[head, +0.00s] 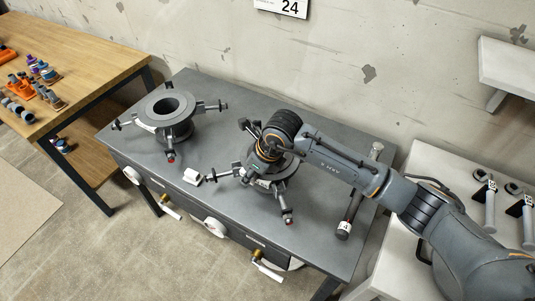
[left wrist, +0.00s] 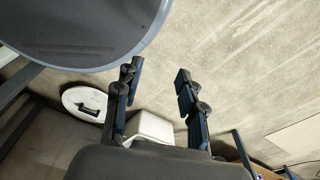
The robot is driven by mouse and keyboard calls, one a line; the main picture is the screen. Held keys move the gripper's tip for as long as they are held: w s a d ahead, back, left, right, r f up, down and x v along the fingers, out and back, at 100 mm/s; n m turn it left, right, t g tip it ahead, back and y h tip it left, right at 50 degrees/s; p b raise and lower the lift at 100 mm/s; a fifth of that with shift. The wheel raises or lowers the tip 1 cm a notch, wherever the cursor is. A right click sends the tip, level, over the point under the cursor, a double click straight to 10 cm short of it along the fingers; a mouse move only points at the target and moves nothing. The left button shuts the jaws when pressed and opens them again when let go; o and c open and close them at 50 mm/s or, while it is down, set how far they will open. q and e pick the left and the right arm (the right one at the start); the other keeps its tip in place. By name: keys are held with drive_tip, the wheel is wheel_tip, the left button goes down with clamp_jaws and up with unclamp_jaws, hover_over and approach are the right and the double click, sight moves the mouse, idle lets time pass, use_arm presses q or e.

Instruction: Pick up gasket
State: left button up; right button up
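I cannot pick out a gasket with certainty in either view. In the head view, my right arm comes in from the right, and its gripper (head: 262,155) is down at the right pipe flange fixture (head: 272,182) on the grey table. The wrist hides much of that fixture, and I cannot tell whether the fingers are shut or hold anything. A second flange fixture (head: 168,117) with an open bore stands on the left of the table, clear of the arm. My left gripper (left wrist: 160,93) shows only in the left wrist view; its two fingers are apart with nothing between them.
The grey table (head: 205,101) also carries a small white block (head: 192,176) and a labelled cylindrical tool (head: 347,215). A wooden bench (head: 95,62) with several small coloured parts stands at left. A pale table (head: 455,205) with labelled tools is at right.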

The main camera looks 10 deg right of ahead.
drive_tip(key=shift+w+a+f, duration=0.1)
drive_tip(key=shift+a+f, duration=0.05)
drive_tip(key=shift+f, duration=0.4)
clamp_jaws()
use_arm(q)
drive_tip(key=shift+s+a, duration=0.1)
drive_tip(key=shift+s, duration=0.7)
